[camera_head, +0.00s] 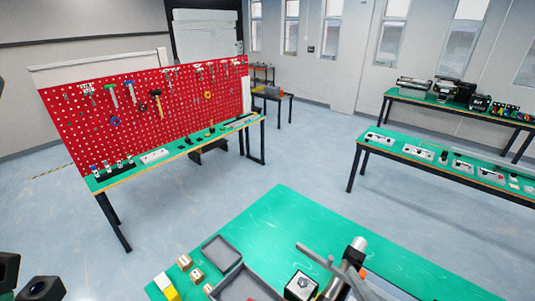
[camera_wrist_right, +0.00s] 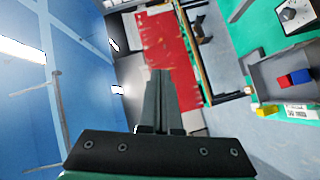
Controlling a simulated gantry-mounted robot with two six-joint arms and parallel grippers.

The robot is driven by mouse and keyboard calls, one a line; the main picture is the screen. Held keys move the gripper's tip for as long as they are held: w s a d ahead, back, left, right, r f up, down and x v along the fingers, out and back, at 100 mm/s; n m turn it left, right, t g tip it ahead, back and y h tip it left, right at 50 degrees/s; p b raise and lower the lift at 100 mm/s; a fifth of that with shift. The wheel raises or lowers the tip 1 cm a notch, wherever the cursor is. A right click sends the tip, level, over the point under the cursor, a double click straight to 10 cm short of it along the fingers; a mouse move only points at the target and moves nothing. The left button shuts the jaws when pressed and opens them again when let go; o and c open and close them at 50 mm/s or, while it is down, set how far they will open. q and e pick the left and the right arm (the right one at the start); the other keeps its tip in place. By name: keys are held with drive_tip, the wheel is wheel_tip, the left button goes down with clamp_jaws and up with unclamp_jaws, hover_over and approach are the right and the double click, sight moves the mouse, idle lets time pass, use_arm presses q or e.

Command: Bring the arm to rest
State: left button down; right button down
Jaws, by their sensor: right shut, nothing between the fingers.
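My right gripper (camera_head: 304,248) is above the near green table (camera_head: 285,215), its slim fingers pointing to the upper left. In the right wrist view its dark fingers (camera_wrist_right: 160,75) lie together, shut and empty. They point across the room toward the red pegboard (camera_wrist_right: 170,60), and nothing touches them. Dark parts at the lower left corner of the head view appear to be my left arm; no left fingers show there.
The near table bears a grey tray (camera_head: 220,238), a larger tray, small boxes (camera_head: 185,262), a yellow block (camera_head: 172,294) and a knobbed device (camera_head: 300,287). The table's far part is clear. A pegboard bench (camera_head: 130,176) and side benches (camera_head: 415,165) stand beyond open floor.

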wheel_tip(320, 180, up, 17)
drive_tip(key=w+a+t+y, duration=0.1)
drive_tip(key=a+t, duration=0.1)
drive_tip(key=t, duration=0.1)
drive_tip(key=s+r+m+t, duration=0.2)
drive_tip(key=r+m, duration=0.3)
drive_tip(key=r, duration=0.3)
drive_tip(key=s+r+m+t+h+p, duration=0.1)
drive_tip(key=s+r+m+t, duration=0.2)
drive_tip(key=r, duration=0.6)
drive_tip(key=s+d+r+m+t+p, duration=0.1)
drive_tip(key=s+r+m+t, duration=0.2)
drive_tip(key=s+r+m, duration=0.3)
wheel_tip(320, 180, up, 3)
drive_tip(key=shift+r+m+h, duration=0.1)
drive_tip(key=shift+m+h, duration=0.3)
drive_tip(key=shift+m, duration=0.3)
